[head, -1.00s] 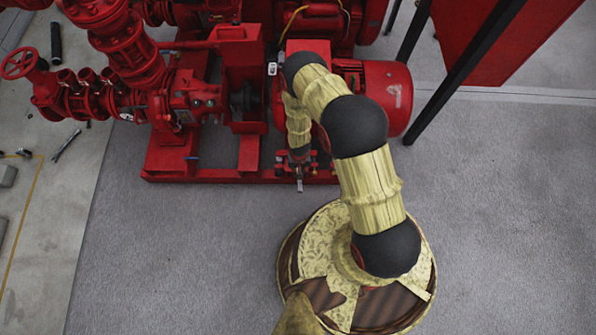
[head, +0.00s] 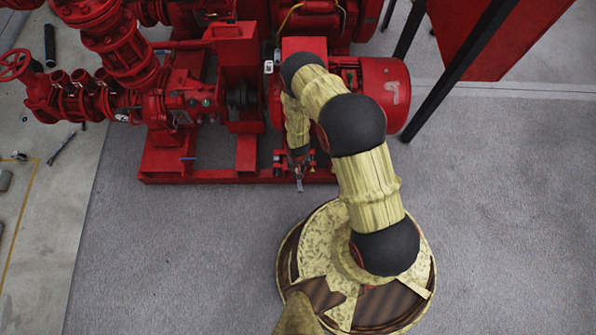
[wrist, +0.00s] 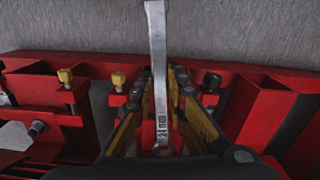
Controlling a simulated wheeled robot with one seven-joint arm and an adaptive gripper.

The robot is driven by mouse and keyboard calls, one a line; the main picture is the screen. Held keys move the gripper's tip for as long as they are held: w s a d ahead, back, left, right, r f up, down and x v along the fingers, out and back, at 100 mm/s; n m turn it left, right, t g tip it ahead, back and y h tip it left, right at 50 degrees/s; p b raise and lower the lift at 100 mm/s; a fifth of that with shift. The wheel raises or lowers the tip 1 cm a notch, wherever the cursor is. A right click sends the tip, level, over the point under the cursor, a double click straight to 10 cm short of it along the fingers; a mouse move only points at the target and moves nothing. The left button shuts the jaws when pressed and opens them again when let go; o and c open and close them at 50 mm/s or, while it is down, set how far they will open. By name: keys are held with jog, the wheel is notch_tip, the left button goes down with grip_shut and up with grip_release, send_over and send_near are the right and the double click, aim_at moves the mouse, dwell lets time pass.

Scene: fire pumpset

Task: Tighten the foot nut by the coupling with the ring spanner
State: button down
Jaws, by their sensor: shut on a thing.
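The ring spanner (wrist: 157,60) is a long silver bar held lengthwise between the fingers of my gripper (wrist: 160,112) in the wrist view. Its free end points up the picture over the grey floor. Its lower end reaches down to a red part, where a round reddish piece shows; I cannot tell whether the ring is seated on a nut. In the head view my gripper (head: 299,164) is low at the front edge of the red base frame beside the motor, and the spanner's end (head: 300,185) sticks out toward me. The coupling (head: 242,96) is left of the motor. The foot nut cannot be made out.
The red motor (head: 385,92) stands right of my arm, on the red base frame (head: 215,175). Yellow-headed bolts (wrist: 65,77) and a dark-headed bolt (wrist: 212,82) flank the spanner. Black posts (head: 455,70) stand at right. The grey floor (head: 180,260) in front is clear.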

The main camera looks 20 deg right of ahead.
jog(key=shift+f+b, duration=0.55)
jog(key=shift+f, duration=0.6)
jog(key=shift+a, duration=0.15)
jog(key=w+a+m, duration=0.2)
jog(key=a+m, duration=0.3)
jog(key=shift+w+a, duration=0.35)
jog(key=shift+w, duration=0.05)
dwell(0.5)
jog(key=shift+s+d, duration=0.25)
jog(key=shift+d, duration=0.05)
dwell(0.5)
jog(key=shift+r, duration=0.1)
notch_tip(320, 180, up, 5)
jog(key=p, duration=0.3)
dwell(0.7)
